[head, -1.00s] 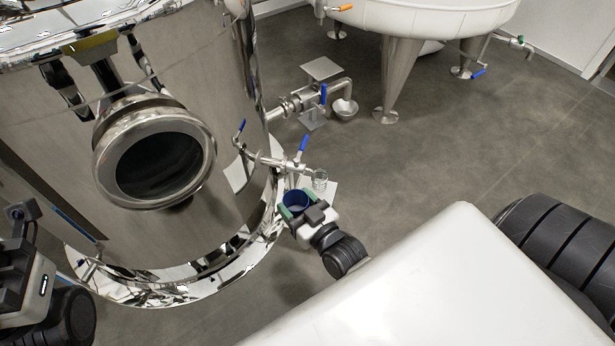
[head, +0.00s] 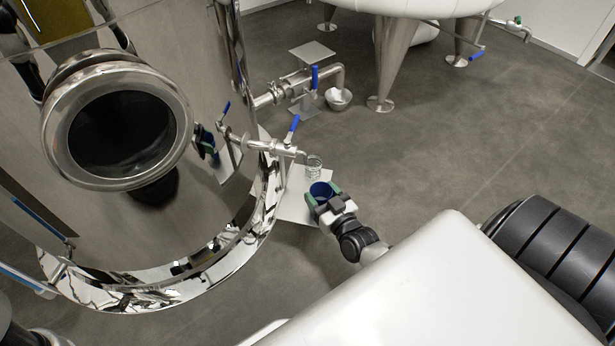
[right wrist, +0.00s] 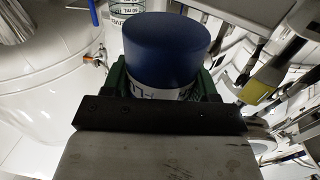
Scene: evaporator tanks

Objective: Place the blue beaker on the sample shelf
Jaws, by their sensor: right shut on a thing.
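The blue beaker (head: 321,189) is between the green-padded fingers of my right gripper (head: 322,198), which is shut on it. In the right wrist view the blue beaker (right wrist: 166,52) fills the space between the fingers, with a white printed band near the gripper. In the head view it overlaps the right part of a pale flat plate, apparently the sample shelf (head: 291,208), beside the tank. I cannot tell whether it touches the plate. A clear beaker (head: 313,167) stands just behind it, below the tap outlet. My left gripper is out of view.
The shiny tank (head: 215,215) with its round port (head: 122,125) fills the left. A tap with a blue handle (head: 294,123) juts out above the plate. The floor to the right is open.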

